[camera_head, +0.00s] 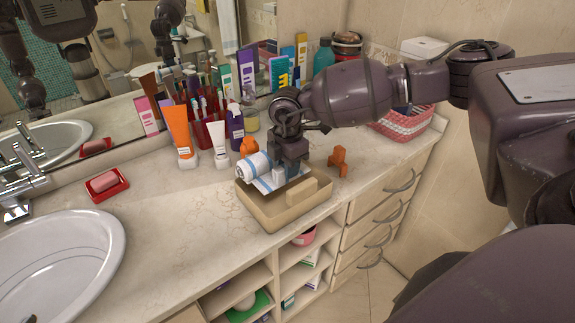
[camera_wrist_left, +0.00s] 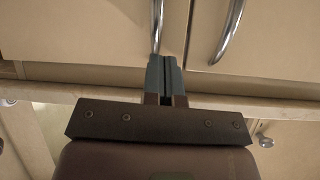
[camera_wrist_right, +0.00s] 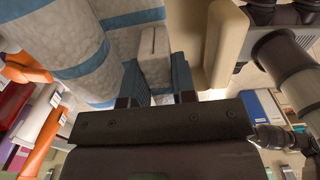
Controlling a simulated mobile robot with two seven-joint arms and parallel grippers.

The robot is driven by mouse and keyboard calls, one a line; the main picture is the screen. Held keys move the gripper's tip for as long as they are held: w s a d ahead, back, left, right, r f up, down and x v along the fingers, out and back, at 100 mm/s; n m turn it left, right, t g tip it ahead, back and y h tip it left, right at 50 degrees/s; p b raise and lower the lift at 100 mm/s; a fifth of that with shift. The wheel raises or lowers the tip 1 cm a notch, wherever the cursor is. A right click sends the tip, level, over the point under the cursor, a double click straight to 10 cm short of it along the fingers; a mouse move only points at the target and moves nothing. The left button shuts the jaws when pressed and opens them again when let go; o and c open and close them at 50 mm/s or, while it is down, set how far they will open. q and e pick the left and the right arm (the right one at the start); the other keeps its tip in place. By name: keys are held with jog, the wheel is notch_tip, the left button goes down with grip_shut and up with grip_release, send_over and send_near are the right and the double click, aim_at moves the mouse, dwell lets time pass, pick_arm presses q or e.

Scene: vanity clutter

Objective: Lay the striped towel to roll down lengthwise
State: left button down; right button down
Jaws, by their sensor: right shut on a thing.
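The striped towel (camera_head: 253,166), white with blue bands, is a roll lying tilted at the left side of a beige tray (camera_head: 262,213). In the right wrist view the towel (camera_wrist_right: 52,38) fills the upper left.
An orange clip-like object (camera_head: 339,161) stands just right of the tray. Behind are an orange tube (camera_head: 180,135), a white tube (camera_head: 219,143) and a purple bottle (camera_head: 236,130). A red soap dish (camera_head: 107,185) and sink (camera_head: 60,265) lie left, with clear counter between.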

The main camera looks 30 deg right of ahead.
jog(key=shift+f, duration=0.4)
jog(key=c, duration=0.9)
grip_release()
jog(key=shift+c, duration=0.2)
jog(key=shift+r, duration=0.15)
jog(key=shift+r, duration=0.25)
notch_tip(320, 180, up, 12)
jog(key=b, duration=0.1)
jog(key=shift+r, duration=0.25)
